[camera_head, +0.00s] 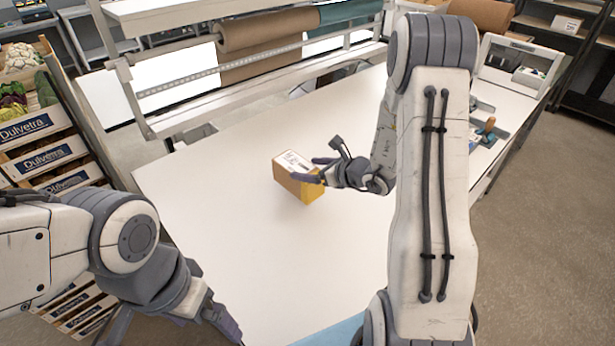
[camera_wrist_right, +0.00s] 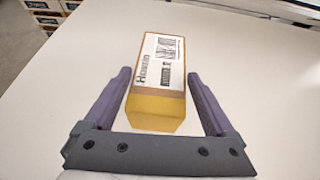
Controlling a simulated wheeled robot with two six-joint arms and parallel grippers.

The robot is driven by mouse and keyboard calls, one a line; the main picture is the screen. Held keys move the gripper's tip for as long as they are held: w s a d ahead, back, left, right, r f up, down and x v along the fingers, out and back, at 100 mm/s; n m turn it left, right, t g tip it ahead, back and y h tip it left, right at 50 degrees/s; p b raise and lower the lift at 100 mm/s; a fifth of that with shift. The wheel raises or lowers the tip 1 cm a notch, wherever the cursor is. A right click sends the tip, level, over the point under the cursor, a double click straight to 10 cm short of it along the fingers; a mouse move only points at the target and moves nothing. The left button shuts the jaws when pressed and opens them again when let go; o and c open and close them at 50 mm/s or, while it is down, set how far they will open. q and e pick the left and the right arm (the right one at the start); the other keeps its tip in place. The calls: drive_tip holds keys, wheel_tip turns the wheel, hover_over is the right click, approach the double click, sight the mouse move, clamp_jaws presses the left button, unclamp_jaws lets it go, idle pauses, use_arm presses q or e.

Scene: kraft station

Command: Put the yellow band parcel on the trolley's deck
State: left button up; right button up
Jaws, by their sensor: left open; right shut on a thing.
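The yellow band parcel (camera_head: 289,183) is a small brown box with a white printed label on top and a yellow end. It is at the middle of the white table. My right gripper (camera_head: 309,170) is shut on it, with one finger along each side. In the right wrist view the parcel (camera_wrist_right: 158,100) lies between the two fingers of the right gripper (camera_wrist_right: 159,76), yellow end towards the palm. I cannot tell whether it still touches the table. My left gripper (camera_head: 172,335) is open and empty at the lower left, partly cut off. I see no trolley clearly.
The white table (camera_head: 220,240) is mostly clear around the parcel. A rack with a brown paper roll (camera_head: 265,30) stands along its far edge. Crates of vegetables (camera_head: 40,130) stand at the left. A blue surface (camera_head: 335,333) shows at the bottom edge. A printer-like device (camera_head: 520,65) is at the right.

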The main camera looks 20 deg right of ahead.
drive_tip(key=shift+w+a+f, duration=0.1)
drive_tip(key=shift+a+f, duration=0.1)
drive_tip(key=shift+f, duration=0.25)
drive_tip(key=shift+d+f+p, duration=0.1)
drive_tip(key=shift+f+p, duration=0.6)
drive_tip(key=shift+f, duration=0.9)
drive_tip(key=shift+f, duration=0.2)
drive_tip(key=o, duration=1.5)
